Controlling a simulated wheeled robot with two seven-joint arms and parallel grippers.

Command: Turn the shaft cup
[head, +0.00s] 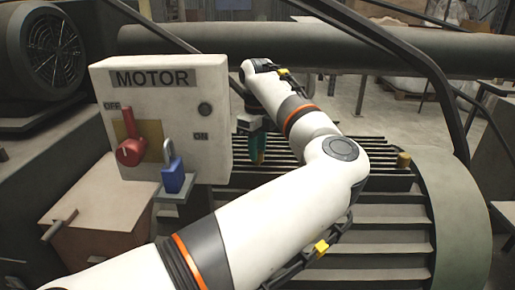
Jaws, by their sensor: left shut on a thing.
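My left arm reaches in from the bottom left and bends back toward the motor box. My left gripper (256,142) points down just right of the box, over the slatted metal grating. It is shut on a small teal-green piece (259,150), mostly hidden by the gripper. I cannot tell whether this piece is the shaft cup, and no other thing in view is clearly a cup. My right gripper is not in view.
The white motor box (213,120) carries a red lever (131,150) and a blue padlock (173,178). A thick dark pipe (390,55) crosses behind. The slatted grating (385,235) lies below, with a small brown block (403,160) at its right edge. A fan housing (52,50) stands left.

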